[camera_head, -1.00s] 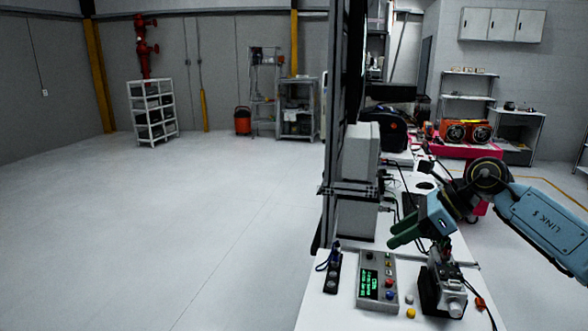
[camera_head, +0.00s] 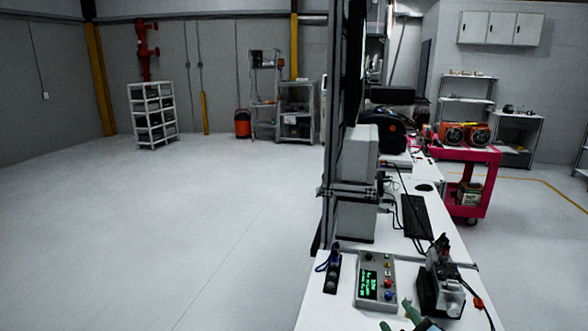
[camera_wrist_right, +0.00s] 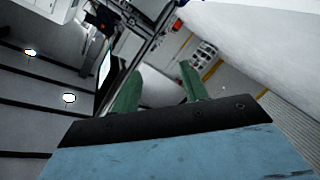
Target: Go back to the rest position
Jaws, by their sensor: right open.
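A grey and black servo device (camera_head: 438,284) stands on the bench just beyond the gripper. My left gripper is not in view.
The white bench (camera_head: 310,308) carries a small black device (camera_head: 332,272), a keyboard (camera_head: 415,216) and loose cables. A dark upright frame (camera_head: 340,110) lines its left side. A red cart (camera_head: 467,180) stands behind at the right. The floor at left is clear.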

